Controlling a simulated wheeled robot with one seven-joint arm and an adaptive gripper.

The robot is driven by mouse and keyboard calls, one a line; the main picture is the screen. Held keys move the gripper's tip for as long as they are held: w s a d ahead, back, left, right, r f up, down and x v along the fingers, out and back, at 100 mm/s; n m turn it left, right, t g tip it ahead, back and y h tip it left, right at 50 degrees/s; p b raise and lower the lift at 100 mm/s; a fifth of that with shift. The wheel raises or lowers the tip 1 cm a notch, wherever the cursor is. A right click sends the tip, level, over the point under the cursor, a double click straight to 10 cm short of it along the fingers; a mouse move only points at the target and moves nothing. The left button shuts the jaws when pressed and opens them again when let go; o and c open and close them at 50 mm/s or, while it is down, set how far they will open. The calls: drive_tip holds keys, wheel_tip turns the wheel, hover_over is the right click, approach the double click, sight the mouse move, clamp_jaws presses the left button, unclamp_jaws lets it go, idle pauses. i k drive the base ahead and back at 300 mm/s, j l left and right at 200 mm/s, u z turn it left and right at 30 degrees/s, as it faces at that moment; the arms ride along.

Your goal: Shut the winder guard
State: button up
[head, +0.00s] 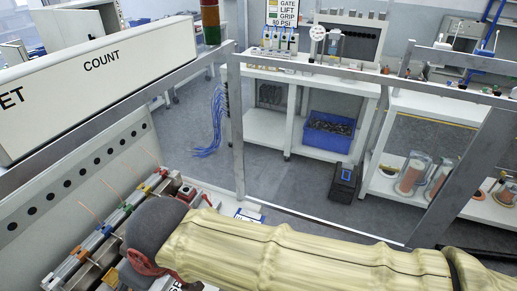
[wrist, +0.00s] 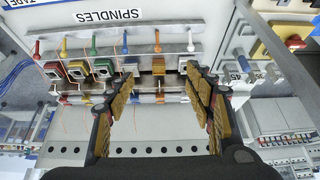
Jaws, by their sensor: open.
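My gripper (wrist: 162,84) is open in the wrist view, its two padded fingers spread with nothing between them. Its fingertips point toward a row of coloured spindles (wrist: 125,68) under a "SPINDLES" label. A grey panel with a row of round holes (wrist: 130,150) lies behind the fingers; it also shows at the left in the head view (head: 75,165). A grey metal frame (head: 237,130) spans the head view. I cannot tell for certain which part is the winder guard, or whether the fingers touch anything. My sleeved arm hides part of the lower machine in the head view.
A white "COUNT" box (head: 100,70) sits at upper left. Beyond the frame stand white benches and a blue bin (head: 328,132). A black case (head: 345,182) is on the open grey floor. Blue cables (head: 215,122) hang near the upright post.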

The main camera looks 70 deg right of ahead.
sight(499, 130)
drive_tip(key=k+l+u, duration=0.25)
drive_tip(key=k+l, duration=0.25)
drive_tip(key=k+l+u, duration=0.25)
drive_tip(key=k+l, duration=0.15)
drive_tip(key=k+l+u, duration=0.25)
drive_tip(key=k, duration=0.4)
